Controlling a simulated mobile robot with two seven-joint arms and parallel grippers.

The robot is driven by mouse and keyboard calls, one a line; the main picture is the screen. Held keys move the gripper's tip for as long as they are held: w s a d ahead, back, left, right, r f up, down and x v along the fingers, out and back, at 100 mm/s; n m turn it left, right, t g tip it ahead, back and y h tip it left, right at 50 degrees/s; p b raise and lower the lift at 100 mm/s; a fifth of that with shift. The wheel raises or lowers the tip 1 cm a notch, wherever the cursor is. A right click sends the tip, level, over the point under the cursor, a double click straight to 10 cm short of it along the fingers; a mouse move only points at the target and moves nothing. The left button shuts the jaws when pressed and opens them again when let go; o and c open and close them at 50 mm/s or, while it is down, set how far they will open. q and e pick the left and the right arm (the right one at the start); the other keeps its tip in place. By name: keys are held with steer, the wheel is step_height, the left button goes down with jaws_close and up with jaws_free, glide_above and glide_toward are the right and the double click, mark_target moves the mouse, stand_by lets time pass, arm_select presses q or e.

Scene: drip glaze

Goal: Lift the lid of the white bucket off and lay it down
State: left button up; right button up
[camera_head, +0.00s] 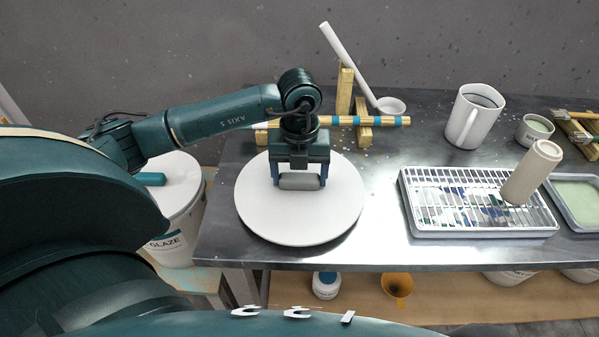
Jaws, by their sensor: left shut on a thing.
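My left gripper (299,184) points down over the table and is shut on the grey handle (300,183) of a round white lid (255,210). The lid is level, over the left end of the metal table; I cannot tell whether it touches the top. The white bucket (183,225), marked GLAZE, stands left of the table on a wooden stand, partly hidden by my arm. A teal bar (151,179) shows at its white top. Whether that top is open or covered is unclear. My right gripper is out of view.
Behind the lid, a striped stick (340,121) and a white ladle (348,66) rest on wooden supports. To the right are a white pitcher (474,115), a grated tray (408,204) and a beige cup (532,172). The metal table (384,250) is bare between lid and tray.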

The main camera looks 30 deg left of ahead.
arm_select(q)
steer(key=shift+f+b, duration=0.45)
steer(key=shift+f, duration=0.2)
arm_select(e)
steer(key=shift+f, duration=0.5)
arm_select(q)
steer(key=o, duration=1.5)
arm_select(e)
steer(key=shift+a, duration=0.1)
arm_select(q)
step_height(320, 180, up, 2)
steer(key=shift+w+r, duration=0.1)
steer(key=shift+r, duration=0.15)
step_height(320, 180, up, 11)
steer(key=shift+f, duration=0.15)
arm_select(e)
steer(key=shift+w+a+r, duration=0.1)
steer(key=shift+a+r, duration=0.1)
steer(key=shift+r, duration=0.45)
